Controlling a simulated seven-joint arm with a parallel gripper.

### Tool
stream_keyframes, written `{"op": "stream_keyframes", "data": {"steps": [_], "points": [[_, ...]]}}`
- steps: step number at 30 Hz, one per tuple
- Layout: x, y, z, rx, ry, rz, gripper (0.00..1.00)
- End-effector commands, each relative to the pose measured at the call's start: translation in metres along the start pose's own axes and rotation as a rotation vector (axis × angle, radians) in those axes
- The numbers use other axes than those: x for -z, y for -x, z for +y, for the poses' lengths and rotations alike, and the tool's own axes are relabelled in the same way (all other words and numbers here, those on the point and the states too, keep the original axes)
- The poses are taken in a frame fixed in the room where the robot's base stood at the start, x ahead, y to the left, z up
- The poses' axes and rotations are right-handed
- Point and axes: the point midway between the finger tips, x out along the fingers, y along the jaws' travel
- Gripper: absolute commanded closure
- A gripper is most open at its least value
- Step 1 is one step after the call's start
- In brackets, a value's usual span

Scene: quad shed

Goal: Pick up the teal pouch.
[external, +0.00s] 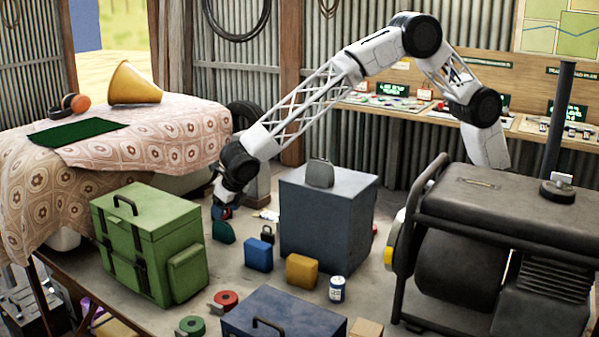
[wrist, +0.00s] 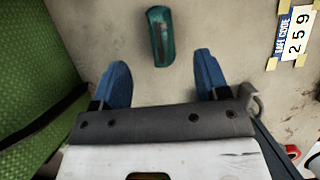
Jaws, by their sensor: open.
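The teal pouch (external: 223,232) stands on the table between the green case and the grey-blue box, below my gripper (external: 222,212). In the wrist view the teal pouch (wrist: 159,36) is a small upright oblong seen from above, with a dark strip along its top. My gripper (wrist: 163,84) is open, its two blue fingers spread wide and empty. The pouch lies just beyond the fingertips in that picture, in line with the gap between them. In the external view the fingers are small and partly hidden by the wrist.
A green case (external: 150,240) stands close on the left and fills the left of the wrist view. A grey-blue box (external: 325,225) with a grey bag (external: 319,173) on top stands right. A blue pouch (external: 258,254), yellow pouch (external: 301,270) and can (external: 337,289) stand nearby.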

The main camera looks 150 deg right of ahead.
Motion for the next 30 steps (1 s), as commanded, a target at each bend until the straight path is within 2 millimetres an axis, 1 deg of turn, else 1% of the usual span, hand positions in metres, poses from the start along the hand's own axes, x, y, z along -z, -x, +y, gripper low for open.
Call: {"op": "stream_keyframes", "data": {"steps": [11,23,26,30], "points": [[0.000,-0.023,0.000,0.000,0.000,0.000,0.32],[0.000,-0.027,0.000,0.000,0.000,0.000,0.32],[0.001,-0.031,0.000,0.001,0.000,0.001,0.32],[0.002,-0.043,0.000,0.002,0.000,0.002,0.32]]}}
